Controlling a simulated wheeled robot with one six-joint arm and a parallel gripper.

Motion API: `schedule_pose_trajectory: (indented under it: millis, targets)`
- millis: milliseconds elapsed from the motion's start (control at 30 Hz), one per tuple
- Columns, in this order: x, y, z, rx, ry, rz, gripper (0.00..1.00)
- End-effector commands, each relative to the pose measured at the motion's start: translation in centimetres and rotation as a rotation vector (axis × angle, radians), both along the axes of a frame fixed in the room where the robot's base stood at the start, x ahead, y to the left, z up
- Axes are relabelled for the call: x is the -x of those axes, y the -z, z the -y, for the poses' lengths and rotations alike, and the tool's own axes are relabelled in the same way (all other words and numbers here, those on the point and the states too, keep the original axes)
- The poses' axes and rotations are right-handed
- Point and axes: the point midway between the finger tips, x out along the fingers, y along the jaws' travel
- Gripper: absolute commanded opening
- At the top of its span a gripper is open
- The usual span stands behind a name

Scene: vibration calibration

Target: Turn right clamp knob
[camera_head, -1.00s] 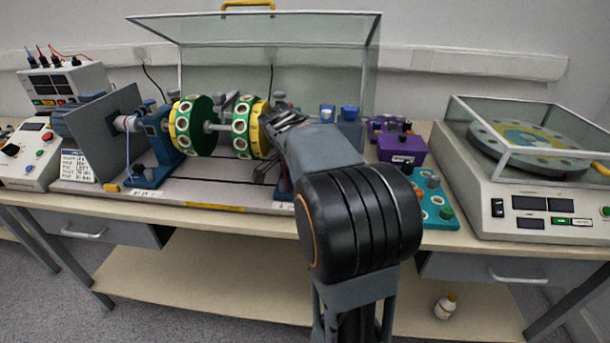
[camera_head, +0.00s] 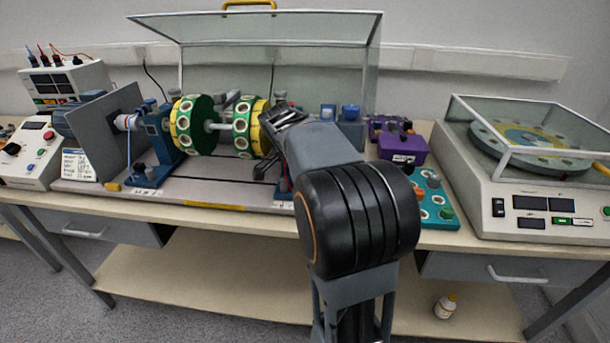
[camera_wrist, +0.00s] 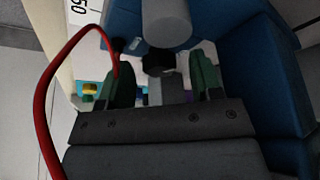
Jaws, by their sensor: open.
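In the wrist view my gripper (camera_wrist: 160,70) is open, with one dark green finger on each side of a small black knob (camera_wrist: 158,61). The knob sits below a grey cylinder (camera_wrist: 167,22) and beside a blue block (camera_wrist: 263,70). Gaps show on both sides of the knob; I cannot tell whether it is within finger depth. In the head view my arm hides the knob and most of the right blue support; a blue sliver (camera_head: 283,184) shows at its foot. The shaft with green and yellow discs (camera_head: 241,131) lies left of my wrist.
A red cable (camera_wrist: 45,100) curves close by the left finger in the wrist view. A raised clear cover (camera_head: 255,50) stands behind the rig. A purple box (camera_head: 403,148) and a teal panel (camera_head: 437,205) are right of my arm. A covered turntable unit (camera_head: 490,190) stands farther right.

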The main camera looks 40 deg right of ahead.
Motion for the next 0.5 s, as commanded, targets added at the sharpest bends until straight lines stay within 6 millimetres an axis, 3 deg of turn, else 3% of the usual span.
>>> schedule_pose_trajectory:
  millis: [200, 367, 433, 500]
  targets:
    - [0.0, -0.2, -0.1, 0.001, 0.0, 0.0, 0.59]
    - [-0.1, -2.0, -0.7, 0.001, -0.002, 0.002, 0.59]
    - [-0.1, -3.3, -1.2, 0.001, -0.002, 0.003, 0.59]
    - [-0.3, -2.9, -2.9, -0.001, -0.007, -0.002, 0.59]
